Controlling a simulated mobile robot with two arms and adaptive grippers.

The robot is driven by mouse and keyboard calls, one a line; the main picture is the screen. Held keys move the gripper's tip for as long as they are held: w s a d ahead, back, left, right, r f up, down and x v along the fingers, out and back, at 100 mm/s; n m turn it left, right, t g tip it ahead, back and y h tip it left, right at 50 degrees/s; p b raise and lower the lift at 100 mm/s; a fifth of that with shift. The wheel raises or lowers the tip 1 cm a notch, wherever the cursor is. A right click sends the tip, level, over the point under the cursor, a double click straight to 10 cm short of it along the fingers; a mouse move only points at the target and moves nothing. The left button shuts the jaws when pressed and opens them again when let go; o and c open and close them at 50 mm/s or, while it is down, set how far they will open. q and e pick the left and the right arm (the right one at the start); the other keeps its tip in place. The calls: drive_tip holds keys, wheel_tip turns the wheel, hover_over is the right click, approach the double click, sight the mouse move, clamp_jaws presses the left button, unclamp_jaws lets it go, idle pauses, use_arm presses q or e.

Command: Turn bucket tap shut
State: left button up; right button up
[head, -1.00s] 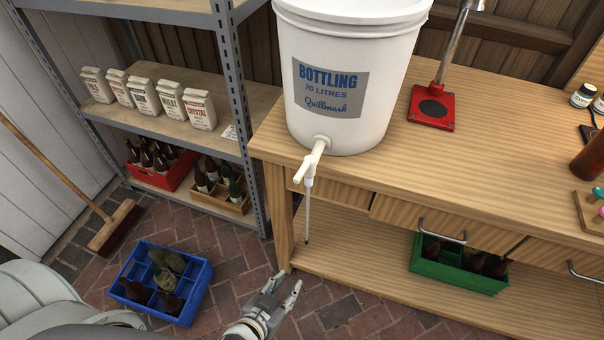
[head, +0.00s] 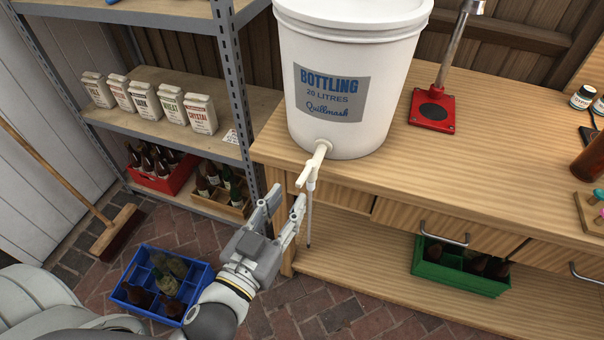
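The white bottling bucket (head: 350,60) stands on the wooden bench near its left end. Its cream tap (head: 313,167) sticks out over the bench's front edge, with a thin tube (head: 309,225) hanging down from it. My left gripper (head: 285,203) is open, its fingers pointing up toward the tap. The fingertips show just left of and below the tap handle, and nothing is between them. I cannot tell whether a fingertip touches the tap or tube. My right gripper is not in view.
The bench (head: 480,140) carries a red-based stand (head: 432,110). A metal shelf post (head: 238,100) stands left of the bucket. A blue crate (head: 135,302) with bottles is on the brick floor, and a green crate (head: 455,268) is on the bench's lower shelf.

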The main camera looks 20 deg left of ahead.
sight(298, 185)
use_arm(q)
drive_tip(key=w, duration=0.2)
drive_tip(key=w+p, duration=0.1)
drive_tip(key=w, duration=0.2)
drive_tip(key=shift+w+d+r+p, duration=0.1)
drive_tip(key=shift+w+d+p, duration=0.25)
drive_tip(key=shift+p, duration=0.05)
drive_tip(key=shift+w+d, duration=0.1)
drive_tip(key=shift+w, duration=0.65)
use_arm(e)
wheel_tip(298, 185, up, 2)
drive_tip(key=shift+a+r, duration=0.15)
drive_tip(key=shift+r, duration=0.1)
use_arm(q)
clamp_jaws()
